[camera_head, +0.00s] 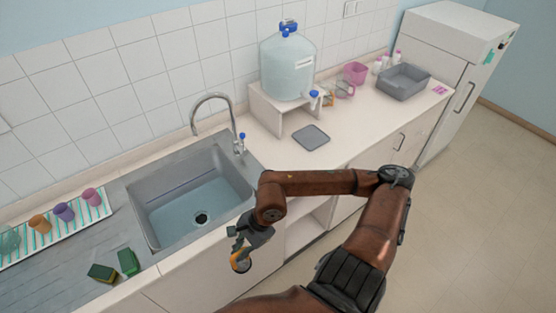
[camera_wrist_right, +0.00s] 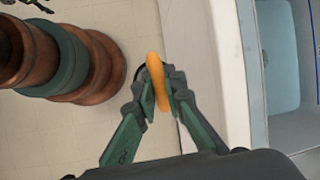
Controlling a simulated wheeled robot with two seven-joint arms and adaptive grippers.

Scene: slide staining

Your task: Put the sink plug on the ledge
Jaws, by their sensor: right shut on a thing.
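My right gripper (camera_head: 241,257) is shut on an orange, round, disc-like thing with a dark part, which I take to be the sink plug (camera_head: 240,266). It hangs in front of the counter's front edge, to the lower right of the sink. In the right wrist view, the plug (camera_wrist_right: 157,85) stands on edge between the fingertips of the gripper (camera_wrist_right: 160,92). The grey sink (camera_head: 162,236) holds water, with a dark round drain at its bottom. A narrow ledge (camera_head: 110,181) runs along the tiled wall behind the sink. My left gripper is not in view.
A curved tap (camera_head: 213,97) rises behind the sink. Green sponges (camera_head: 128,262) lie at its front left, and a striped drying mat (camera_head: 75,230) with cups lies farther left. A water dispenser (camera_head: 287,68) on a stand is at right. The counter beside the grey mat (camera_head: 311,137) is clear.

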